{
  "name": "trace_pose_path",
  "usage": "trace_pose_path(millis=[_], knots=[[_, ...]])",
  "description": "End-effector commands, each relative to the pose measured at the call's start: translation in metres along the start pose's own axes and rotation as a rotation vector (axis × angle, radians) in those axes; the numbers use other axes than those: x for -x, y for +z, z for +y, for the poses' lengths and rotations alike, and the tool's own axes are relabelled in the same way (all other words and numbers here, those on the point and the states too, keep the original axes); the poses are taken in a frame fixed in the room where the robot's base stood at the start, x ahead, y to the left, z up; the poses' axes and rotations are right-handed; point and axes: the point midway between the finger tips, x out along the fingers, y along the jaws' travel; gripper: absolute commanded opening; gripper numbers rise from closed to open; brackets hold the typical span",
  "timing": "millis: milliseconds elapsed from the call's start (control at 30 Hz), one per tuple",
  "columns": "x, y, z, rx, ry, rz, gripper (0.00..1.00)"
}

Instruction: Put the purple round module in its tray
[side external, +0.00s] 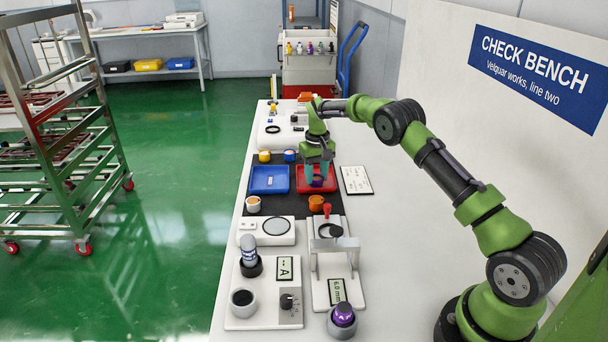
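A small purple round module (318,182) is at the red tray (302,188), low between the fingertips of my gripper (317,176). My gripper points down over the tray, with one teal finger on each side of the module. I cannot tell whether the fingers press on the module or stand just apart from it, nor whether it rests on the tray floor. Another purple round piece (343,314) with pale markings sits in a grey round holder at the near end of the bench.
A blue tray (269,189) with small pale pieces lies left of the red tray. Orange-topped (316,202) and white cups stand nearby. A press-like stand (334,246) and a meter unit (264,304) occupy the near bench. A white card (356,180) lies right of the red tray.

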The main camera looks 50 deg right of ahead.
Motion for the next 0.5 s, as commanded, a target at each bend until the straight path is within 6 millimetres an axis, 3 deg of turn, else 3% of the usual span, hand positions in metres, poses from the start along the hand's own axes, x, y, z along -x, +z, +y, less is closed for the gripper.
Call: trace_pose_path(millis=[33,167,500], knots=[[-0.0001,0.0001,-0.0001,0.0,0.0,-0.001,0.47],[0.0,0.0002,-0.0001,0.0,0.0,-0.001,0.65],[0.0048,-0.0003,-0.0001,0.0,0.0,0.002,0.65]])
